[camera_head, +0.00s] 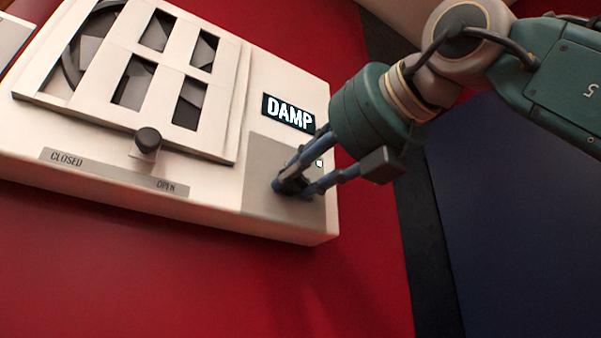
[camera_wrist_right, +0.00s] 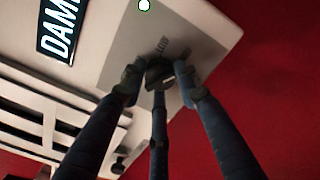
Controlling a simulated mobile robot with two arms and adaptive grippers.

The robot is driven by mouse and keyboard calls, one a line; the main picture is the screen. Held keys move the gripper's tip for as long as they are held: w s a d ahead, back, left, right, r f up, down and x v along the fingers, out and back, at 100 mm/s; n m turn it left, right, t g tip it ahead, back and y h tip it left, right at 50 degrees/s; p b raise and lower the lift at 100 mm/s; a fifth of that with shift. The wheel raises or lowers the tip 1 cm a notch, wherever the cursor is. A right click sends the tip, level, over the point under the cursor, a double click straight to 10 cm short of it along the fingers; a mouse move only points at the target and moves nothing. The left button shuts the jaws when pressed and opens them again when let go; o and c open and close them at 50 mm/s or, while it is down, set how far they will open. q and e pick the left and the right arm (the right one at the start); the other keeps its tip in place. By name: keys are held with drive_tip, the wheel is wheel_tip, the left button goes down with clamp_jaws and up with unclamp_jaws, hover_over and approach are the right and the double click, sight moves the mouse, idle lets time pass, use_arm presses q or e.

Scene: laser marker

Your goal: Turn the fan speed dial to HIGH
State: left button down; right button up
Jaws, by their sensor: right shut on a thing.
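The fan speed dial (camera_wrist_right: 159,74) is a dark knob on a grey plate (camera_head: 258,195) at the lower right of the white fan unit. My right gripper (camera_head: 290,184) reaches in from the upper right, and its fingers are shut around the dial. In the right wrist view the right gripper (camera_wrist_right: 160,85) has fingers on both sides of the dial and one below it. The fingers hide most of the dial in the head view. A small label by the dial is too blurred to read surely. My left gripper is not in view.
The fan unit (camera_head: 285,222) is on a red wall (camera_head: 200,270). A lit DAMP sign (camera_head: 289,112) is above the plate. A black slider knob (camera_head: 148,140) stands over a CLOSED–OPEN strip (camera_head: 110,172). A small white light (camera_wrist_right: 144,5) is on the plate.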

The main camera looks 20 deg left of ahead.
drive_tip(key=o, duration=1.2)
drive_tip(key=shift+c, duration=0.2)
drive_tip(key=v, duration=1.2)
